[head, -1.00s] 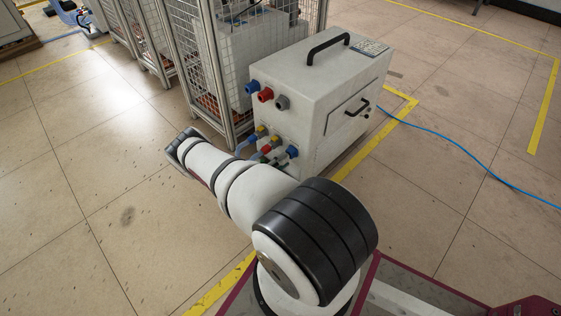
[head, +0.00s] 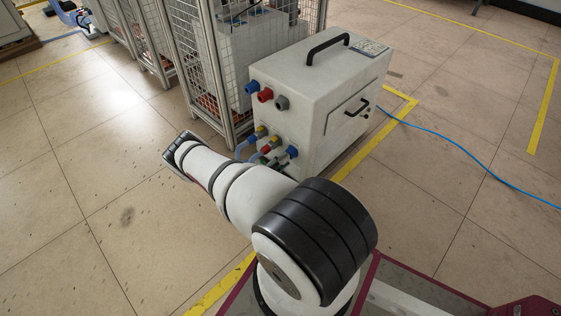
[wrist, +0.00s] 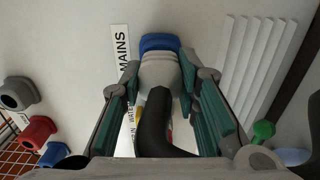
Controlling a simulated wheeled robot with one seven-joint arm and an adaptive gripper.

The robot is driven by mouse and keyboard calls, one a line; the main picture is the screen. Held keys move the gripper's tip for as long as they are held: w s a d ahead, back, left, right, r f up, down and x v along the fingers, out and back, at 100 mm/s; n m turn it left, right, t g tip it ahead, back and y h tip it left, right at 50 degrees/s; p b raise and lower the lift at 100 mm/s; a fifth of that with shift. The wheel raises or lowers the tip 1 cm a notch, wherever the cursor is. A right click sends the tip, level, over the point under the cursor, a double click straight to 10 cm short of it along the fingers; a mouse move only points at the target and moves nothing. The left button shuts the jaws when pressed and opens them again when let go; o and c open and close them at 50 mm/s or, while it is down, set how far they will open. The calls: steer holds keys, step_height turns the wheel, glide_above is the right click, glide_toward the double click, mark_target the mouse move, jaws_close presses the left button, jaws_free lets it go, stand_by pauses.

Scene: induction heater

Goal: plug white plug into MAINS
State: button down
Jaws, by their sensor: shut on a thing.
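In the wrist view my gripper (wrist: 160,88) is shut on the white plug (wrist: 158,70), one teal-padded finger on each side. A thick black cable (wrist: 155,125) curves back from the plug towards me. The plug's far end lines up with the blue MAINS socket (wrist: 160,42) and appears to meet it. I cannot tell how deep it sits. The MAINS label (wrist: 121,50) is just left of the socket. In the head view my arm hides the gripper, plug and MAINS socket; the white heater cabinet (head: 310,95) stands beyond the arm.
Grey (wrist: 18,93), red (wrist: 38,131) and blue (wrist: 53,154) connectors stick out at left in the wrist view. White vent slats (wrist: 255,65) and a green knob (wrist: 263,131) are at right. A mesh cage (head: 220,60) stands close to the cabinet. The floor at left is clear.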

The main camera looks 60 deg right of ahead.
steer(key=shift+s+d, duration=0.1)
steer(key=shift+d, duration=0.3)
steer(key=c, duration=1.2)
jaws_free()
steer(key=shift+o, duration=0.2)
steer(key=shift+a, duration=0.1)
steer(key=v, duration=1.2)
steer(key=shift+r, duration=0.1)
